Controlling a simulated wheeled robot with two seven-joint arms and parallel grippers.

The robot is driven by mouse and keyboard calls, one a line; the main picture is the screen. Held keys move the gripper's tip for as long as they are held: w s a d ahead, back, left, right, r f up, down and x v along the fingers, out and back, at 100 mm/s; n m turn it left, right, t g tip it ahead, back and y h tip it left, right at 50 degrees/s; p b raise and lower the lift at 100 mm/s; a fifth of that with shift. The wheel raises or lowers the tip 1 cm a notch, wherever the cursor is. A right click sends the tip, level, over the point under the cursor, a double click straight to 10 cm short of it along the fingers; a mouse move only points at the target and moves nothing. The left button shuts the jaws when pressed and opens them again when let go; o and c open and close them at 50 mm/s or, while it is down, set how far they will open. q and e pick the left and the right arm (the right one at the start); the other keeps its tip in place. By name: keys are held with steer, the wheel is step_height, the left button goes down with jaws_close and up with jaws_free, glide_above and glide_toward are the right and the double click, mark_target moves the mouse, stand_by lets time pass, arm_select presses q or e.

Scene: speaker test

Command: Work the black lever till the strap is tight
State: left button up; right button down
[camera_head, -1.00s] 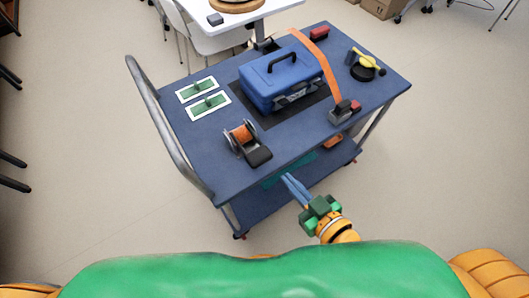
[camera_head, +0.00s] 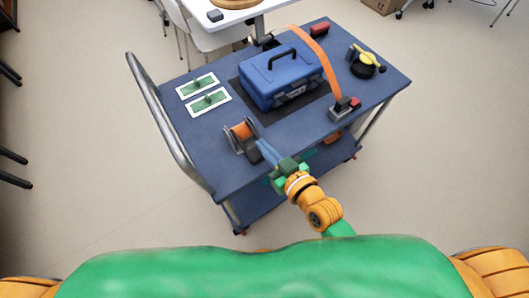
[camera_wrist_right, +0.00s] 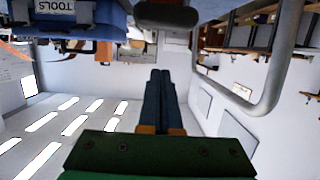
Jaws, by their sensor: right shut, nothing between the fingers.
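The ratchet with an orange spool (camera_head: 240,132) sits at the cart's near edge. Its black lever (camera_head: 254,157) juts toward me. My right gripper (camera_head: 261,143) is shut and empty, its blue fingertips right beside the lever; I cannot tell whether they touch. In the wrist view the shut fingers (camera_wrist_right: 160,85) point at a dark rounded block (camera_wrist_right: 166,14), probably the lever's end. The orange strap (camera_head: 325,62) arcs past the right end of the blue toolbox (camera_head: 280,80) down to a dark fitting with a red part (camera_head: 345,107). My left gripper is out of view.
The blue cart top (camera_head: 200,160) has a grey push handle (camera_head: 155,110) on its left. Two green-and-white plates (camera_head: 208,102) lie left of the toolbox. A yellow-and-black tool (camera_head: 365,62) and a red block (camera_head: 319,29) lie to the right. A white table (camera_head: 250,22) stands behind.

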step_height(320, 180, down, 4)
steer(key=shift+b, duration=0.55)
step_height(320, 180, down, 6)
steer(key=t+y+b, duration=0.1)
steer(key=b, duration=0.5)
steer(key=t+b, duration=0.2)
steer(key=b, duration=0.4)
steer(key=shift+s+r+y, duration=0.15)
steer(key=shift+y, duration=0.25)
steer(key=shift+f, duration=0.25)
